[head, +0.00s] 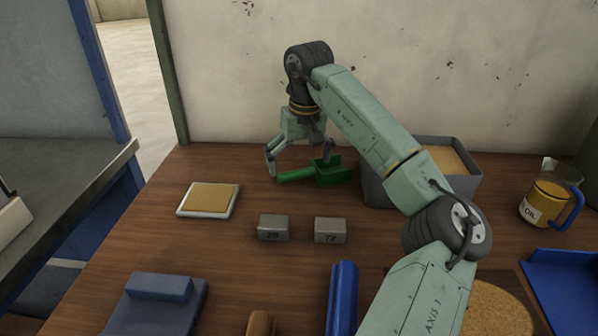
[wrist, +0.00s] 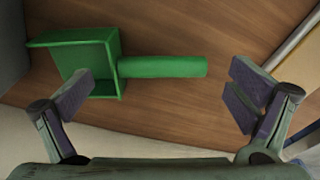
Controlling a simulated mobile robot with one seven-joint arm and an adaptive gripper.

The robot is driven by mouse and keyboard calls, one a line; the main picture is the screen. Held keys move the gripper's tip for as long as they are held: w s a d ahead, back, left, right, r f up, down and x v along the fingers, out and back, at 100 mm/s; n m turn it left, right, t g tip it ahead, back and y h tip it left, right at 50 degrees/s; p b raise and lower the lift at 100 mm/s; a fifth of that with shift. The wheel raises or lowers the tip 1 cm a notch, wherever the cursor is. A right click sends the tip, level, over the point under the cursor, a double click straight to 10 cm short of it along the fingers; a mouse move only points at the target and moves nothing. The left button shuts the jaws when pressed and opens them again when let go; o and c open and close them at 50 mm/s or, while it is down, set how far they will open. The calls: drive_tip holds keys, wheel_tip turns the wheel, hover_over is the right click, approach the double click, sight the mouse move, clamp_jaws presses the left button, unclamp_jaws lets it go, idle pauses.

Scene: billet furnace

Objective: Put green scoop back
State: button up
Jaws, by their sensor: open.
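The green scoop (head: 328,173) lies on the wooden table near its back edge, its handle pointing left in the head view. In the wrist view the scoop (wrist: 163,67) has its box-shaped bowl at left and its handle toward the right. My gripper (head: 299,164) is open above and around the scoop, its fingers spread along the scoop's length. In the wrist view my gripper (wrist: 163,92) has one finger overlapping the bowl and the other past the handle's end. Nothing is held between the fingers. Whether a finger touches the scoop I cannot tell.
A grey bin of tan granular material (head: 375,188) stands right of the scoop, partly behind my arm. Two metal blocks (head: 273,228) (head: 330,231), a tan-topped white tile (head: 208,199), a blue cylinder (head: 343,298) and an oil jug (head: 546,195) stand around. The wall is close behind.

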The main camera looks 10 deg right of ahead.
wheel_tip(320, 180, up, 9)
drive_tip(key=s+b, duration=0.1)
drive_tip(key=shift+d+r, duration=0.15)
drive_tip(key=shift+d, duration=0.05)
